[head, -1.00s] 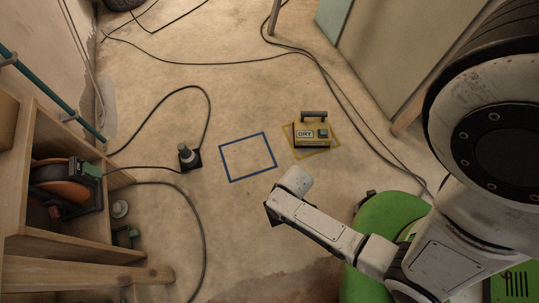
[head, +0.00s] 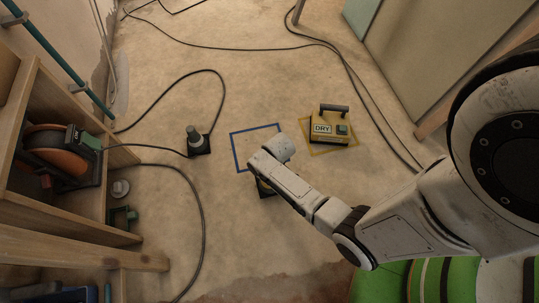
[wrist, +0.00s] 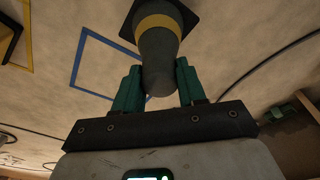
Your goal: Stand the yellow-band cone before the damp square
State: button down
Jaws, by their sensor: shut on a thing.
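The yellow-band cone (wrist: 158,45) is dark grey with a yellow band and a black square base. In the wrist view my gripper (wrist: 158,88) is shut on its narrow end between two green fingers, the base pointing away. In the head view only a dark bit of the cone (head: 266,189) shows under my arm; its height above the floor is unclear. A blue-outlined square (head: 233,151) lies on the floor, partly covered by my arm; it also shows in the wrist view (wrist: 77,60). I cannot tell whether the blue square is the damp one.
Another grey cone (head: 196,142) stands left of the blue square. A yellow box marked DRY (head: 328,127) stands in a yellow-outlined square (head: 312,149) at right. Black cables (head: 203,225) cross the floor. A wooden shelf (head: 75,222) is at left. A darker floor patch (head: 285,283) lies near me.

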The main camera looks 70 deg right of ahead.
jog(key=shift+w+d+f+b, duration=0.15)
jog(key=shift+f+b, duration=0.55)
jog(key=shift+f, duration=0.9)
jog(key=shift+f, duration=0.15)
jog(key=c, duration=0.6)
grip_release()
jog(key=shift+c, duration=0.2)
